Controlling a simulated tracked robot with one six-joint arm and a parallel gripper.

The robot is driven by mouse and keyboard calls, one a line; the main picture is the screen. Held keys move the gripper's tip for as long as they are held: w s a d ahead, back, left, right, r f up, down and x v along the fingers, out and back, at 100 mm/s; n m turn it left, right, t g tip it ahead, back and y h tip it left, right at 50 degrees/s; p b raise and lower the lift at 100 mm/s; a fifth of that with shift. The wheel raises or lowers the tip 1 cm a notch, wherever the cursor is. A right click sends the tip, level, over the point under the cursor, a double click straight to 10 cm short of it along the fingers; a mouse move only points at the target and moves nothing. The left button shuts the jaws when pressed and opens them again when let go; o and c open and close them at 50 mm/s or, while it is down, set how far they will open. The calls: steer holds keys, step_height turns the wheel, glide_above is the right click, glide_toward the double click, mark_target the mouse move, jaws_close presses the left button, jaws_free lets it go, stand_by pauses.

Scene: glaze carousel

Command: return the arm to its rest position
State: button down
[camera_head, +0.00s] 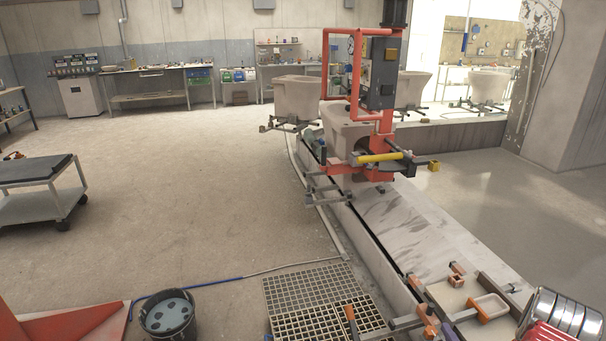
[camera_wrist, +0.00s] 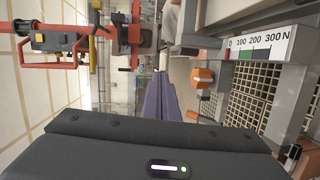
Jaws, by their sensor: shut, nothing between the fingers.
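My gripper (camera_wrist: 159,75) shows in the wrist view as two purple-grey fingers above its dark body. The fingers lie together, with nothing between them. A grey frame with a force scale marked 0 to 300 N (camera_wrist: 259,50) stands to the right of the fingers, with an orange knob (camera_wrist: 202,77) beside it. The fingers appear apart from both.
A red-framed station (camera_head: 357,110) stands over the pale track (camera_head: 395,215). A floor grating (camera_head: 300,288) and a dark bucket (camera_head: 168,315) lie in front. A trolley (camera_head: 40,187) is at left. The floor between trolley and track is mostly clear. Workbenches (camera_head: 150,85) line the back wall.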

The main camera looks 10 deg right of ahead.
steer(key=w+a+r+m+g+h, duration=0.1)
steer(key=w+a+r+m+g, duration=0.15)
steer(key=r, duration=0.55)
steer(key=w+a+r+m+g, duration=0.1)
steer(key=w+a+r, duration=0.2)
steer(key=r, duration=0.6)
steer(key=w+a+r+m+g+h, duration=0.1)
steer(key=w+a+r+m+g, duration=0.15)
steer(key=r, duration=0.55)
steer(key=s+a+r+m+g+y, duration=0.1)
steer(key=s+a+r+m, duration=0.2)
steer(key=s+a+r, duration=0.5)
steer(key=s+a+r+m+g, duration=0.1)
steer(key=s+a+r+m, duration=0.45)
steer(key=a, duration=0.55)
steer(key=s+a+r+m+g+y, duration=0.1)
steer(key=s+a, duration=0.5)
steer(key=s, duration=0.3)
steer(key=s+a+r+g+y, duration=0.1)
steer(key=s+a, duration=0.5)
steer(key=s, duration=0.3)
steer(key=shift+s+r+m+g+y, duration=0.3)
steer(key=shift+m+g+y, duration=0.05)
steer(key=shift+g+y, duration=0.05)
